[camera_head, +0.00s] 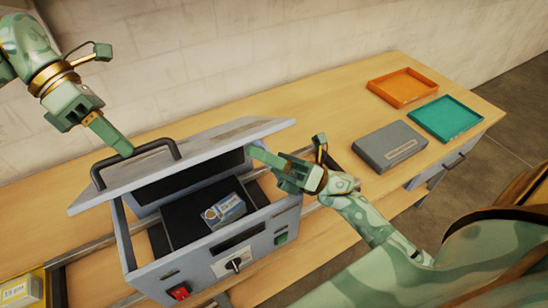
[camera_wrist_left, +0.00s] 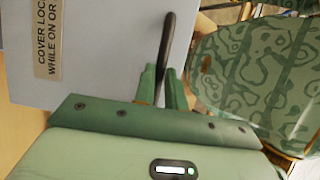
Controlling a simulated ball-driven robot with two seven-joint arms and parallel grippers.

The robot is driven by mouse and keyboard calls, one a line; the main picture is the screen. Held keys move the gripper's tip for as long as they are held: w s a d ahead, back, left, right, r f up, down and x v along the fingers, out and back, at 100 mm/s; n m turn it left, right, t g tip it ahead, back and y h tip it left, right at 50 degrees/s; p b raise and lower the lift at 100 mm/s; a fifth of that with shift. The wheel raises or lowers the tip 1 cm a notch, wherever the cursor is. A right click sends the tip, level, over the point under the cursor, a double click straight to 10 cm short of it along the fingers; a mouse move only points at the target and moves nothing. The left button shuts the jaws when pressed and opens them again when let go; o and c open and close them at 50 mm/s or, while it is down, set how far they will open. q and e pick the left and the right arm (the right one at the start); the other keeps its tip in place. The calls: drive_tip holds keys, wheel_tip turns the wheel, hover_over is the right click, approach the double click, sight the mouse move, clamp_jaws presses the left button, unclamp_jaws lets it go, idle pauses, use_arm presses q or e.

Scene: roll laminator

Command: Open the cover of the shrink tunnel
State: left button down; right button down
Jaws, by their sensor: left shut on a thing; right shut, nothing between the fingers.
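The grey shrink tunnel (camera_head: 200,268) stands on the table with its cover (camera_head: 215,150) tilted up, leaving a wide gap at the front. A small printed box (camera_head: 225,211) sits on the dark bed inside. My left gripper (camera_head: 123,149) is shut on the cover's dark bar handle (camera_head: 163,146); the left wrist view shows the handle (camera_wrist_left: 168,42) between the fingers (camera_wrist_left: 161,82) and a label on the cover. My right gripper (camera_head: 254,153) is shut and empty, its fingertips at the right side of the opening, below the cover's edge. I cannot tell whether they touch the cover.
A red switch (camera_head: 180,291) and a dial (camera_head: 235,264) are on the tunnel's front. A grey case (camera_head: 390,146), an orange tray (camera_head: 402,87) and a teal tray (camera_head: 446,118) are at the right.

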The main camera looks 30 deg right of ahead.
use_arm(q)
drive_tip(key=shift+w+a+f, duration=0.15)
drive_tip(key=shift+f, duration=0.1)
